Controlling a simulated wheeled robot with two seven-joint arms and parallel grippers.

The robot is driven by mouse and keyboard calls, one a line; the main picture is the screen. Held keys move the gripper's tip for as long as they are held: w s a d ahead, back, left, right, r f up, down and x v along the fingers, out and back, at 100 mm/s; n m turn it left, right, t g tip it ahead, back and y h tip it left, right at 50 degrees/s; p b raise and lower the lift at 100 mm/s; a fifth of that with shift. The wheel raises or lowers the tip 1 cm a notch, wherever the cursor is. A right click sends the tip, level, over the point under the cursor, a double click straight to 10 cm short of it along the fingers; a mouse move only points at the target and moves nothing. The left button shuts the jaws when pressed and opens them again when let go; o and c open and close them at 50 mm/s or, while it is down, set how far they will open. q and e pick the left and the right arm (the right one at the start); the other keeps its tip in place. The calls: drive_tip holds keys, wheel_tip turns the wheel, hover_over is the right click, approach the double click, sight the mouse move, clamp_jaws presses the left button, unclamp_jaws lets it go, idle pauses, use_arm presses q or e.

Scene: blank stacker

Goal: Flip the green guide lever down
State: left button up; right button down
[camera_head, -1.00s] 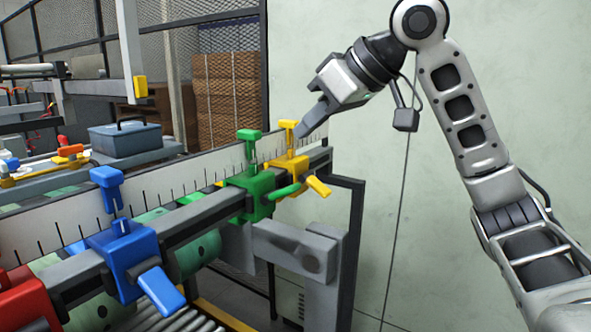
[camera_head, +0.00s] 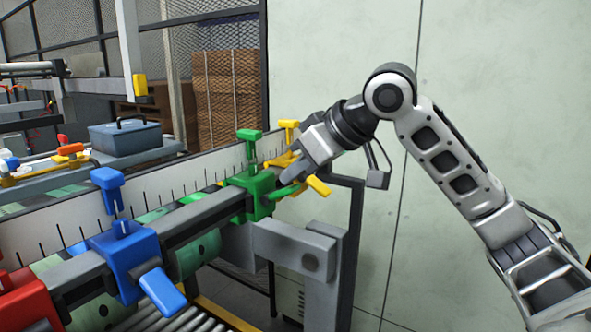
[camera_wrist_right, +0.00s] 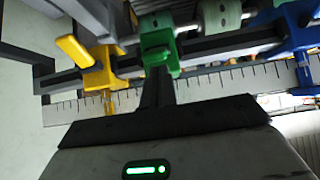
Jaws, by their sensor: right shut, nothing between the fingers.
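The green guide (camera_head: 250,197) is clamped on the grey rail, with a green T-shaped knob (camera_head: 249,135) on top. Its green lever (camera_head: 287,191) sticks out to the right, roughly level. My right gripper (camera_head: 285,176) is shut and empty, just above the green lever in the head view; I cannot tell whether it touches. In the right wrist view the closed fingers (camera_wrist_right: 158,92) point at the green guide (camera_wrist_right: 160,48). My left gripper is not in view.
The yellow guide (camera_head: 290,160) stands right behind my right gripper, its lever (camera_head: 318,186) slanting down. The blue guide (camera_head: 122,262) and red guide (camera_head: 22,303) are nearer along the rail. A white ruled strip (camera_head: 160,190) runs behind them. The wall side at right is open.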

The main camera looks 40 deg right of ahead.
drive_tip(key=shift+s+f+t+b, duration=0.1)
drive_tip(key=shift+f+t+b, duration=0.2)
drive_tip(key=shift+b, duration=0.45)
drive_tip(key=shift+d+r, duration=0.1)
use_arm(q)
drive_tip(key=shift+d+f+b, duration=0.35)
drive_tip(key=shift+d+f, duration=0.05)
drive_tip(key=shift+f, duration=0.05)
use_arm(e)
drive_tip(key=shift+t, duration=0.3)
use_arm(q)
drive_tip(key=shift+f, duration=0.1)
use_arm(e)
drive_tip(key=shift+s+y, duration=0.1)
drive_tip(key=shift+y, duration=0.2)
use_arm(q)
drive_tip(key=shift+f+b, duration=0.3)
drive_tip(key=shift+b, duration=0.15)
use_arm(e)
drive_tip(key=shift+t, duration=0.3)
use_arm(q)
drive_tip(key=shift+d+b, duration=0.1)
drive_tip(key=shift+b, duration=0.25)
use_arm(e)
drive_tip(key=shift+s+f+t+y, duration=0.15)
drive_tip(key=shift+f+t+y, duration=0.1)
drive_tip(key=shift+t+y, duration=0.05)
